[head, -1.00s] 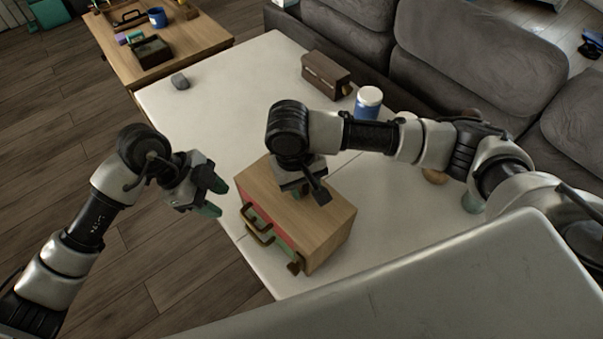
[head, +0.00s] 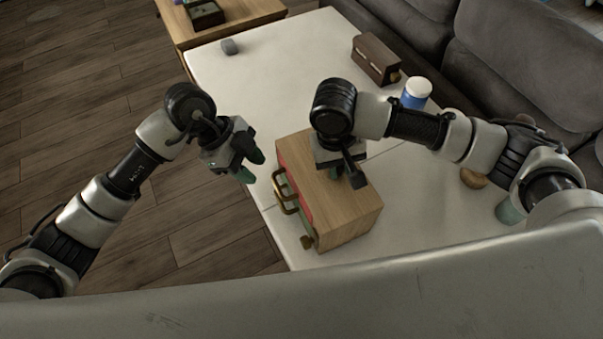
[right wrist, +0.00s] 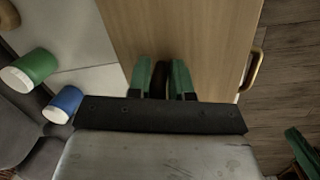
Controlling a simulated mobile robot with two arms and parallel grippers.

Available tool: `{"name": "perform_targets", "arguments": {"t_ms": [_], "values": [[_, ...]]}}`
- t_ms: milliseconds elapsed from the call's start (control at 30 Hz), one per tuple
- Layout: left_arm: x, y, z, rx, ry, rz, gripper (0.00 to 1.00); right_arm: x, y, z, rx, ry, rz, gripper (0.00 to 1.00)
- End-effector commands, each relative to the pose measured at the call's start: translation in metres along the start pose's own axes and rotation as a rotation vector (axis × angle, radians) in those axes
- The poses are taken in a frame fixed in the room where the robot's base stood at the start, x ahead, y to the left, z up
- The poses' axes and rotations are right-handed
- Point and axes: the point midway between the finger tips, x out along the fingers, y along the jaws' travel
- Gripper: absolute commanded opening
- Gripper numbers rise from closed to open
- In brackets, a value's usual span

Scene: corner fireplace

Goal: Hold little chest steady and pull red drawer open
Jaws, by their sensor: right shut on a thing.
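The little chest (head: 345,190) is a wooden box on the white table, its drawer side facing left. The red drawer (head: 296,172) shows as a strip of red front under the top edge, with brass handles (head: 285,197) and a green front (head: 283,183) on that side. My right gripper (head: 338,172) is over the chest's top; in the right wrist view its green-padded fingers (right wrist: 160,80) are shut on a dark upright piece (right wrist: 159,80) there. My left gripper (head: 251,166) is open and empty, left of the handles and apart from them.
On the white table (head: 290,80) are a dark brown box (head: 376,58), a blue jar with white lid (head: 415,92), a green jar (head: 508,209) and a grey stone (head: 229,46). A grey sofa (head: 520,60) borders the right. Open floor lies left.

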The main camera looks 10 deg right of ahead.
Motion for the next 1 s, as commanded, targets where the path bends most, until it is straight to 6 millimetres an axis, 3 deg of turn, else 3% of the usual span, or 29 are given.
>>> {"name": "perform_targets", "arguments": {"t_ms": [267,600,767,1000], "values": [[0.021,0.015,0.001,0.249,0.215,-0.070,0.37,0.000,0.000,-0.001,0.002,0.002,-0.001,0.00],[0.038,0.034,0.009,0.623,0.446,-0.412,0.37,0.000,0.000,-0.001,0.002,0.002,-0.001,0.00],[0.041,0.041,0.022,0.754,0.443,-0.620,0.37,0.000,0.000,-0.001,0.002,0.002,0.000,0.00],[0.042,0.052,0.050,0.893,0.309,-0.888,0.37,0.000,0.000,-0.001,0.002,0.002,0.000,0.00]]}}
